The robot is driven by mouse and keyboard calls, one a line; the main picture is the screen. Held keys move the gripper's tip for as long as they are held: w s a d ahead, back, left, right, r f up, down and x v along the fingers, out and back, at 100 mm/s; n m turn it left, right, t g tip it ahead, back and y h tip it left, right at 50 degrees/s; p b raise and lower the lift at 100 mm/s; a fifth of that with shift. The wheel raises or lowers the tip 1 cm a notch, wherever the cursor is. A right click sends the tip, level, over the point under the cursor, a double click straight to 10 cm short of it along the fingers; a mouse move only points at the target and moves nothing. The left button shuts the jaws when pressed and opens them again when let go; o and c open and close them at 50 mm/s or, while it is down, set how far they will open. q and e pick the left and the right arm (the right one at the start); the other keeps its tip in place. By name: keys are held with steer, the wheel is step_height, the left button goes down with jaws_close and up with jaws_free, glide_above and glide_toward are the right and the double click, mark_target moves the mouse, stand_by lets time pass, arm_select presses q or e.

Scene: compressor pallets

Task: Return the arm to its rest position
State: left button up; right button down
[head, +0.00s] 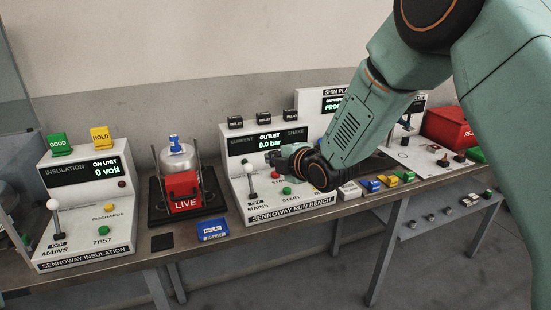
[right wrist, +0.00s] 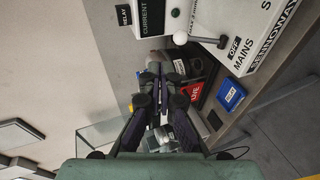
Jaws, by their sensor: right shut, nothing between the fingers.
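My right arm (head: 360,120) reaches in from the upper right in the head view. Its right gripper (head: 274,158) points left in front of the run bench panel (head: 240,147), whose display reads 0.0 bar. The fingers are shut and empty. In the right wrist view the right gripper (right wrist: 158,78) shows its fingers close together at the centre, with the red LIVE block beyond them. The arm and gripper hide part of the run bench and the shim plate station (head: 313,125). My left gripper is not in view.
The insulation station (head: 85,230) stands at the left, reading 0 volt. A red LIVE block (head: 183,187) sits before a metal vessel on a black base. A blue relay tray (head: 213,229) lies at the table's front edge. A red box (head: 447,127) is at the right.

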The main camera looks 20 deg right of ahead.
steer(key=shift+s+a+r, duration=0.1)
steer(key=shift+s+r, duration=0.25)
steer(key=shift+s, duration=0.2)
steer(key=shift+w+f, duration=0.1)
steer(key=shift+w, duration=0.1)
steer(key=s+d+f+m+g+h+b, duration=0.15)
steer(key=s+f+m+g, duration=0.45)
steer(key=s+f+m, duration=1.2)
steer(key=s+f+g+b, duration=0.1)
steer(key=s+f+g, duration=0.1)
steer(key=s+f, duration=0.4)
steer(key=s+f+m+g+h+b, duration=0.1)
steer(key=s+f+g, duration=0.2)
steer(key=s, duration=1.1)
steer(key=s+f+m+g+b, duration=0.1)
steer(key=s+f+g, duration=0.1)
steer(key=s+f, duration=0.7)
steer(key=shift+s+d, duration=0.15)
steer(key=shift+s, duration=0.25)
